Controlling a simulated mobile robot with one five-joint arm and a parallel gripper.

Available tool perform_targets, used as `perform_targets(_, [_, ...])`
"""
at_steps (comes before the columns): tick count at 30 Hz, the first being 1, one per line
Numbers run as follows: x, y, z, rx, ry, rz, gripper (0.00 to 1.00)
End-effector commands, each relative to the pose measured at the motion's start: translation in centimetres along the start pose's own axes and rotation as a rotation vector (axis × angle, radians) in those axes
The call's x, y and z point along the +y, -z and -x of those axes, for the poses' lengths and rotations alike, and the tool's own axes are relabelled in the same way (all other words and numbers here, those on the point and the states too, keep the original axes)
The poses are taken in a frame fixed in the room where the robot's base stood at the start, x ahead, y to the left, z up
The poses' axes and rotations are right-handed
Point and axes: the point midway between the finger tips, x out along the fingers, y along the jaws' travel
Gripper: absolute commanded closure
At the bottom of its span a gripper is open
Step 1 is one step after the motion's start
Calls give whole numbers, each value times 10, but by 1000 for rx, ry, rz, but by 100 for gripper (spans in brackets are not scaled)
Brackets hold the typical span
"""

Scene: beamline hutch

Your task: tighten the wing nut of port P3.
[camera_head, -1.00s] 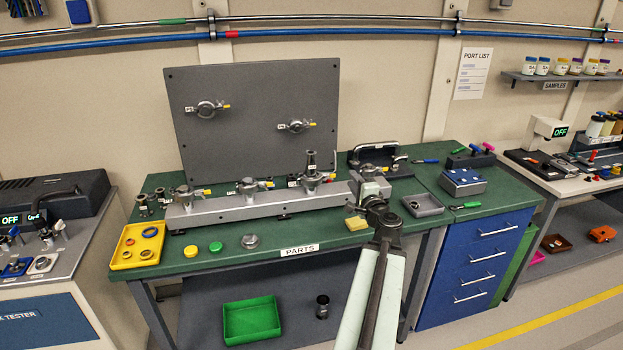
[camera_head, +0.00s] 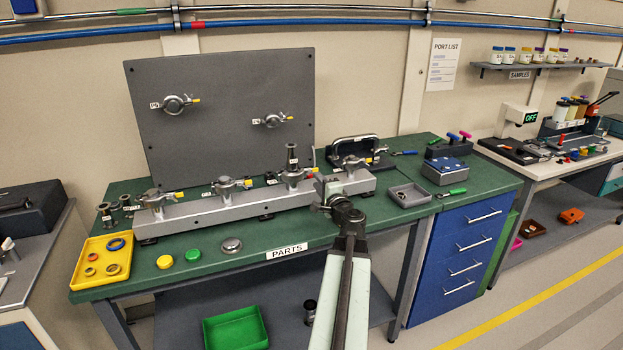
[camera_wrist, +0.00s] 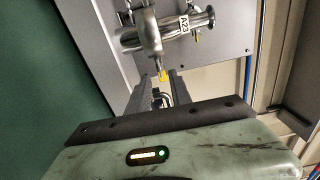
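Several clamped ports with yellow-tipped wing nuts sit on a grey rail (camera_head: 205,216) and an upright panel (camera_head: 220,75). I cannot read which is P3. My gripper (camera_head: 326,193) is in front of the rail, just right of and below the port with an upright metal fitting (camera_head: 292,157). In the wrist view, my gripper (camera_wrist: 158,84) is open and empty. A yellow wing nut tip (camera_wrist: 163,76) shows between the finger ends, below a metal clamp (camera_wrist: 147,32) and a fitting tagged A23 (camera_wrist: 190,22). I cannot tell whether the fingers touch the tip.
The green bench (camera_head: 210,262) holds a yellow tray (camera_head: 82,279) with rings, yellow and green caps, and a metal cap (camera_head: 232,245) in front of the rail. A grey tray (camera_head: 421,199) and blue box (camera_head: 455,171) stand right. A handled dark unit (camera_head: 362,150) is behind.

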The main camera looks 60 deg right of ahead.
Motion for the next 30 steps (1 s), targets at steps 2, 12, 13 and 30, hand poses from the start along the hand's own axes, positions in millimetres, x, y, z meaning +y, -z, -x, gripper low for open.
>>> perform_targets(2, [0, -1, -20, -5, 0, 0, 75])
perform_targets(12, [0, -4, -43, -5, 0, 0, 75])
perform_targets(13, [0, -4, -43, -5, 0, 0, 75])
perform_targets(30, [0, -5, -43, -6, 0, 0, 100])
